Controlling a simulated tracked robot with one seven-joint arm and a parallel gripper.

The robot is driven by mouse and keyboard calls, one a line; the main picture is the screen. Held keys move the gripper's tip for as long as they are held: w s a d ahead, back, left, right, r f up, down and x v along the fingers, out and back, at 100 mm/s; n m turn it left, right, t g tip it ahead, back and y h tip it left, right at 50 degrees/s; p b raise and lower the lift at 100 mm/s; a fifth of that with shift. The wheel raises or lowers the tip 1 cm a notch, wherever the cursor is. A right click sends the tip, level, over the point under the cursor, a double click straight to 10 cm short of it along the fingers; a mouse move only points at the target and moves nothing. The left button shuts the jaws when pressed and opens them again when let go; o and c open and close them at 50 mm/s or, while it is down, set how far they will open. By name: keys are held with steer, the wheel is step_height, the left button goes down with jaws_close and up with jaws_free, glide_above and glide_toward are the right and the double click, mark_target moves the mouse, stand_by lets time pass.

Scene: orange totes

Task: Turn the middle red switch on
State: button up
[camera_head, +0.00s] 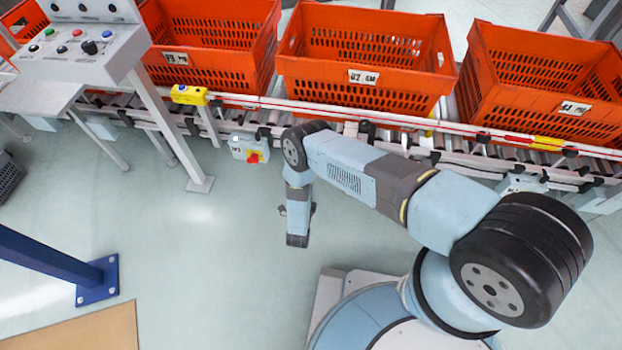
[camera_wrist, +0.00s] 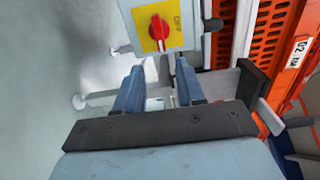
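The red switch (camera_head: 254,158) is a rotary knob on a yellow plate, on a light grey box below the conveyor's front rail. In the wrist view the red knob (camera_wrist: 159,28) is near the top, with its long side roughly up and down in the picture. Small lettering beside it is hard to read. My gripper (camera_wrist: 160,66) is open and empty, its two blue fingers apart and pointing towards the box. The knob shows beyond the gap between the fingertips, and the fingers appear clear of it. In the head view my arm's end hangs right of and nearer than the switch.
Orange totes (camera_head: 370,48) stand on the roller conveyor (camera_head: 460,150) behind the switch. A yellow box (camera_head: 190,95) is on the rail. A control panel (camera_head: 85,50) on a grey post stands left. A blue post foot (camera_head: 97,280) is front left. Floor before the switch is clear.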

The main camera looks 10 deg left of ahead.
steer(key=s, duration=0.4)
steer(key=shift+s, duration=0.4)
steer(key=shift+d, duration=0.1)
